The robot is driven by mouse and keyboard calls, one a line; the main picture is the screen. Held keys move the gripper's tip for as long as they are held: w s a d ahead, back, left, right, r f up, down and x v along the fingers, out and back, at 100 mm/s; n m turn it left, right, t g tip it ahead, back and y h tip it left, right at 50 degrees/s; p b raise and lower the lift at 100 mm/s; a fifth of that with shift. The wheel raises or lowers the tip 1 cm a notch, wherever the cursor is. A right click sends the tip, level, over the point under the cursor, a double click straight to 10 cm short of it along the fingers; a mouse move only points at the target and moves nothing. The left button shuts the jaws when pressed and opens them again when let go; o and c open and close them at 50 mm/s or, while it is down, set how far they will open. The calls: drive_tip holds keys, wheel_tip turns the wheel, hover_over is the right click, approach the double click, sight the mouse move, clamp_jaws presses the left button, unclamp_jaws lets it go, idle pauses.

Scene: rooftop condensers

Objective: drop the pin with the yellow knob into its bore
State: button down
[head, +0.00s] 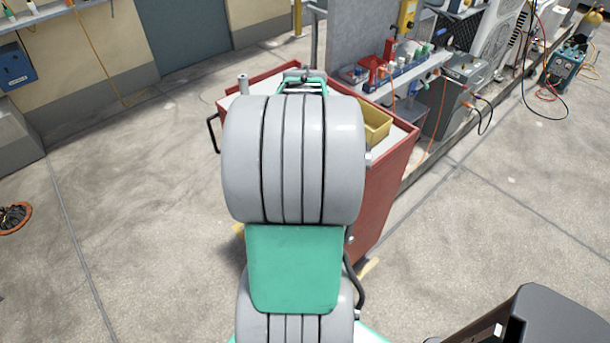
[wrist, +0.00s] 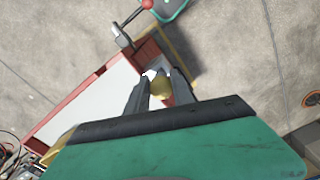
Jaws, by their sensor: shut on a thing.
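My gripper (wrist: 157,84) shows at the middle of the wrist view, its two grey fingers closed around the pin's yellow knob (wrist: 161,88). The knob is over a corner of the red-edged cart. The pin's shaft below the knob is hidden. The bore cannot be made out in either view. In the head view my own arm hides the gripper and the pin.
The red cart (head: 391,194) with a pale top stands behind my arm. A yellow bin (head: 377,124) sits on its right side, and a grey upright cylinder (head: 243,85) at its left corner. A cluttered bench (head: 425,68) stands right.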

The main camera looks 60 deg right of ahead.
drive_tip(key=shift+f+b, duration=0.45)
drive_tip(key=shift+f, duration=0.35)
drive_tip(key=c, duration=1)
unclamp_jaws()
drive_tip(key=shift+r, duration=0.1)
